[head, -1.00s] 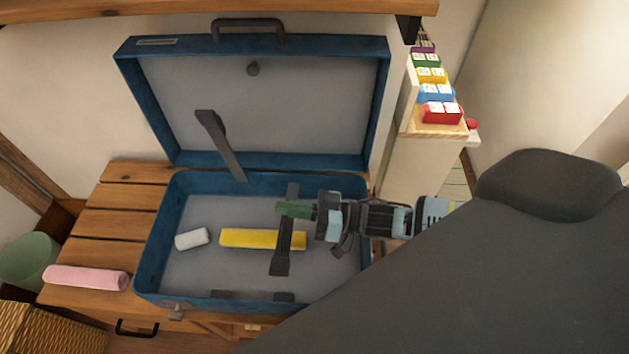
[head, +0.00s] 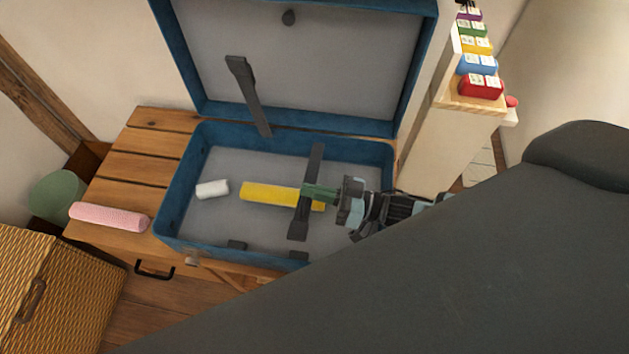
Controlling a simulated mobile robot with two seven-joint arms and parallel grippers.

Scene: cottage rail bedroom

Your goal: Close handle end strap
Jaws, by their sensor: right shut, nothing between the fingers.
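A blue suitcase (head: 172,215) stands open with its grey-lined lid (head: 330,70) raised at the back. One dark grey strap (head: 301,220) lies across a yellow bar-shaped item (head: 262,193) in the right half of the base. A second dark strap (head: 248,95) stands up, tilted, near the hinge side at left. My right gripper (head: 319,194) reaches in from the right, its green fingertips shut and empty at the middle of the lying strap. Whether they touch the strap I cannot tell. My left gripper is not in view.
A white roll (head: 212,189) lies in the suitcase at left. A pink roll (head: 108,217) lies on the wooden slatted bench (head: 150,143). A wicker basket (head: 65,290) stands front left. A cabinet (head: 445,140) stands right.

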